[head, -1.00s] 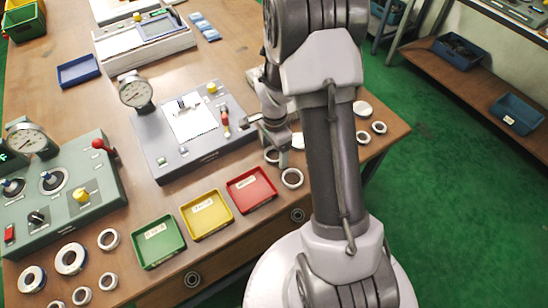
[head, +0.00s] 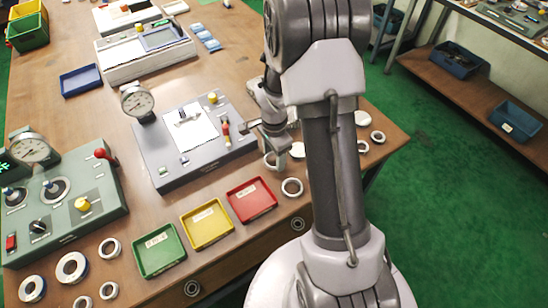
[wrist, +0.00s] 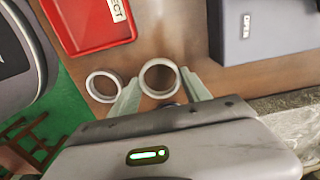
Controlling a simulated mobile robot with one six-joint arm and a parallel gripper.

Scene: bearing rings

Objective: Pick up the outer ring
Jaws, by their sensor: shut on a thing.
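My gripper (wrist: 159,76) is shut on a pale metal ring, the outer ring (wrist: 146,70), with one finger on each side of it in the wrist view. In the head view the gripper (head: 283,150) is beside the grey device, and the held ring (head: 266,164) shows partly past the fingers. I cannot tell how far it is above the table. A second, similar ring (wrist: 91,79) lies close by, apart from my fingers; in the head view it (head: 292,187) lies right of the red tray.
The red tray (head: 274,207), yellow tray (head: 229,234) and green tray (head: 182,262) line the table's front. The grey device (head: 160,172) with a dial is close left of my gripper. Several more rings lie at the front left and right edge.

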